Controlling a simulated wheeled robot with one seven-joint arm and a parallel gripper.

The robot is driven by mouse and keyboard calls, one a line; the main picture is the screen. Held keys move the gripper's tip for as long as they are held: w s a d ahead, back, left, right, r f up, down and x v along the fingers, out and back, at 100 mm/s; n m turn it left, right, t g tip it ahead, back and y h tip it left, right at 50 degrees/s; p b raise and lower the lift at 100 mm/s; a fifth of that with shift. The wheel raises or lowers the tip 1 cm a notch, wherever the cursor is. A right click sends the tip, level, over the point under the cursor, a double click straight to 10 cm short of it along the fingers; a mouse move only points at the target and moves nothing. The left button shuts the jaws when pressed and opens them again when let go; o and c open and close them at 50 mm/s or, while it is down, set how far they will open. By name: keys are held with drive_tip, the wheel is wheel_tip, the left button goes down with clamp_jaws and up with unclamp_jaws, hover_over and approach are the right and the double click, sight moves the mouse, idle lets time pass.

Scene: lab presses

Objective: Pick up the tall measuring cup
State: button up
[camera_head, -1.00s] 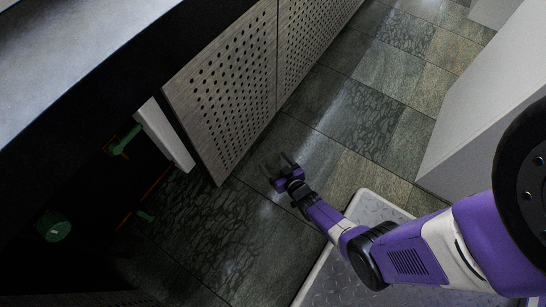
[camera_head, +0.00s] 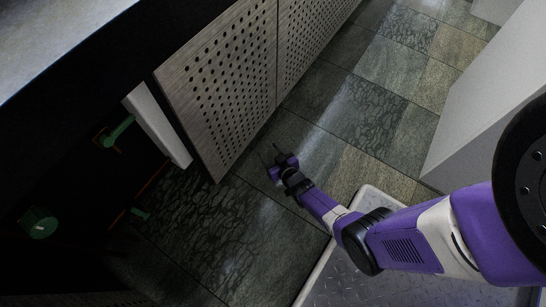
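I cannot make out a tall measuring cup for certain. In the dark space under the counter at left are a green long-stemmed object (camera_head: 118,132), a green round object (camera_head: 40,223) and a small green piece (camera_head: 139,213). They are too dark to identify. My gripper (camera_head: 270,153) is at the end of my purple arm, over the floor tiles just right of the perforated panel. Its two thin dark fingers look apart, with nothing between them. It is well to the right of the green objects.
A pale block (camera_head: 490,100) stands at right. Tiled floor (camera_head: 340,120) between is clear.

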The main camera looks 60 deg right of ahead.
drive_tip(key=shift+c, duration=0.9)
drive_tip(key=shift+r, duration=0.1)
